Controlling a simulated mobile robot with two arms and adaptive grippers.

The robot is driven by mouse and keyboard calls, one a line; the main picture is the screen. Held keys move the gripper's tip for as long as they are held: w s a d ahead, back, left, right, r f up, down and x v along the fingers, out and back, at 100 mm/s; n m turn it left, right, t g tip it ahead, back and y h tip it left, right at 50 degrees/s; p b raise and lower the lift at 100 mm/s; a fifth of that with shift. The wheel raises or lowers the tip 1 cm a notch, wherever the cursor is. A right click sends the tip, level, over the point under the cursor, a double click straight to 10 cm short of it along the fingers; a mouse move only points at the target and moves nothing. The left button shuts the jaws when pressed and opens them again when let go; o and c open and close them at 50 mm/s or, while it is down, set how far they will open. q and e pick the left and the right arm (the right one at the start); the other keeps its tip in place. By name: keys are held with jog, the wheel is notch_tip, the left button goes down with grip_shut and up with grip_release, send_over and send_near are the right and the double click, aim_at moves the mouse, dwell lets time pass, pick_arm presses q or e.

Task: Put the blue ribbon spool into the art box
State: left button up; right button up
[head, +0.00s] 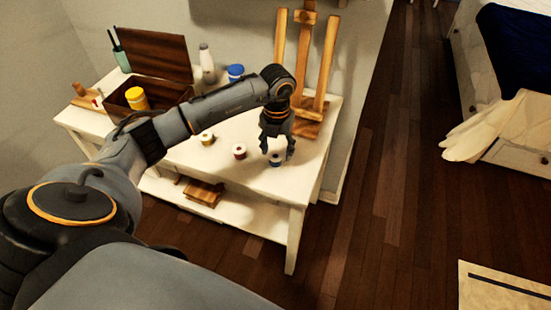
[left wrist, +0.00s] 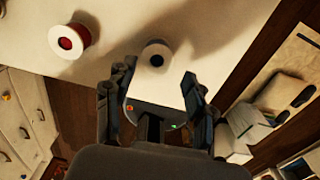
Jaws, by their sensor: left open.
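The blue ribbon spool (head: 276,159) stands on the white table near its front right edge, directly below my left gripper (head: 278,148). In the left wrist view, the spool (left wrist: 156,55) shows its pale round top with a dark hole, just beyond and between the fingertips. My left gripper (left wrist: 160,75) is open, pointing down, and holds nothing. I cannot tell whether a finger touches the spool. The art box (head: 115,102) is a dark wooden box with its lid (head: 157,52) raised, at the table's left back. A yellow jar shows in it; my arm hides part of its front.
A red spool (head: 239,151) and a yellow spool (head: 207,138) stand left of the blue one. A wooden easel (head: 305,60) stands behind my gripper. A white bottle (head: 206,62) and a blue-lidded jar (head: 235,73) stand at the back. The lower shelf holds a wooden item.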

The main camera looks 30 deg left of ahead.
aim_at(278, 156)
pick_arm(q)
jog(key=f, duration=0.4)
jog(key=shift+w+f, duration=0.1)
jog(key=shift+w, duration=0.2)
jog(key=c, duration=0.8)
jog(key=shift+o, duration=0.2)
